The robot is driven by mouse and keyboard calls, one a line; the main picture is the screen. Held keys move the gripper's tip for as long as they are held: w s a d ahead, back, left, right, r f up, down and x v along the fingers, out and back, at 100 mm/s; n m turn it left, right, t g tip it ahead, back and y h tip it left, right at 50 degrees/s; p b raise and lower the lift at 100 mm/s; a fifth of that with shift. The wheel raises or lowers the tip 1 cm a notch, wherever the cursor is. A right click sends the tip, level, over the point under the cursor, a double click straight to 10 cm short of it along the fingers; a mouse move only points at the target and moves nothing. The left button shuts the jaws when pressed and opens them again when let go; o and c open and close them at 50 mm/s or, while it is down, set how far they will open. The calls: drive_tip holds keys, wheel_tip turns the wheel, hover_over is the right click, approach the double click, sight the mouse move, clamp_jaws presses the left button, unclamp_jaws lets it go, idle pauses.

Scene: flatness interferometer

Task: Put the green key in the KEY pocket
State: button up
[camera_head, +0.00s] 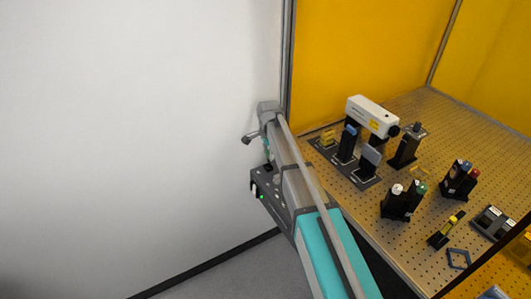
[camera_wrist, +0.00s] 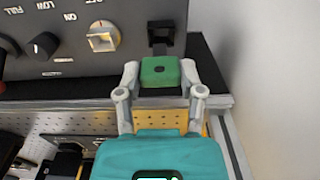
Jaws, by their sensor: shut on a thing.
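The green key (camera_wrist: 160,74) is a green block with a dark mark on its face. My gripper (camera_wrist: 160,68) is shut on it, with one pale finger on each side. A dark stem seems to run from the key toward a black square fitting (camera_wrist: 161,35) on a dark control panel (camera_wrist: 120,65). I cannot tell whether the key touches the fitting or is apart from it. In the head view my arm reaches toward the left side of the table, and I cannot make out the key there. No pocket marked KEY can be read.
The panel carries a silver switch (camera_wrist: 103,36) marked ON and a black knob (camera_wrist: 44,45). The perforated table (camera_head: 420,220) holds a white instrument (camera_head: 372,115), black posts and a dark tray (camera_head: 493,222). A pale wall (camera_wrist: 275,80) is close on the right in the wrist view.

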sight(269, 160)
drive_tip(key=shift+f+b, duration=1.4)
drive_tip(key=shift+f, duration=0.2)
drive_tip(key=shift+f+b, duration=0.5)
drive_tip(key=shift+f, duration=0.05)
drive_tip(key=o, duration=1.2)
drive_tip(key=shift+r, duration=0.2)
drive_tip(key=shift+r+p, duration=3.35)
drive_tip(key=shift+p, duration=0.2)
